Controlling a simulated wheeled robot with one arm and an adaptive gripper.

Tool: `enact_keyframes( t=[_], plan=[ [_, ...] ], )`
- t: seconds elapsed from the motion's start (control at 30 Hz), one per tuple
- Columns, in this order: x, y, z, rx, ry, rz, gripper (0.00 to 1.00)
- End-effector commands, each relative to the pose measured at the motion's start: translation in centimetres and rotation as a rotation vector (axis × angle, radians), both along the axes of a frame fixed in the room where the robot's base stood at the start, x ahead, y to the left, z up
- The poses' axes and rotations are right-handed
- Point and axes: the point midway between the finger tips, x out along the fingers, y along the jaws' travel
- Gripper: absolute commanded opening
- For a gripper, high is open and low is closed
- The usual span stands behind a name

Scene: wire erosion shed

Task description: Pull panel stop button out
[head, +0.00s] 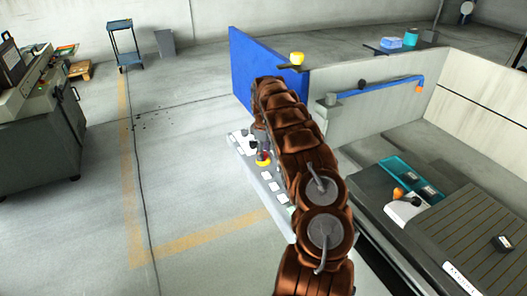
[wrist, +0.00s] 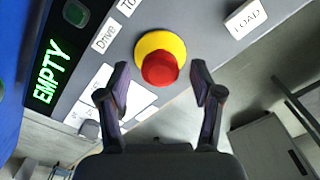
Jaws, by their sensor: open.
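The panel stop button (wrist: 160,69) is a red mushroom head on a yellow round collar, set in a grey panel (wrist: 195,22). In the wrist view it sits just beyond and between the tips of my gripper (wrist: 160,82). My gripper is open, with one finger on each side of the button's line and nothing between them. I cannot tell whether the fingertips touch the button. In the head view the red and yellow button (head: 262,158) shows small at the left edge of my arm, which hides much of the panel there.
A green "EMPTY" display (wrist: 48,72) and labels "Drive" and "LOAD" (wrist: 246,17) lie around the button. A blue panel (head: 262,72) stands behind my arm. A machine bed (head: 470,235) is at right, another machine (head: 38,125) at left. Open floor lies between.

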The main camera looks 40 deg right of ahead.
Motion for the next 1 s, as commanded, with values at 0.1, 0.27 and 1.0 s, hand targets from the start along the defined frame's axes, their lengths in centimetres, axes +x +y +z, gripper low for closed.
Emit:
enact_keyframes(
  t=[0.1,0.27,1.0],
  plan=[
    [0.00,0.01,0.01,0.000,0.000,0.000,0.55],
    [-0.01,0.02,0.02,0.000,0.000,0.000,0.39],
    [0.00,0.04,0.05,0.000,0.001,0.000,0.00]
  ],
)
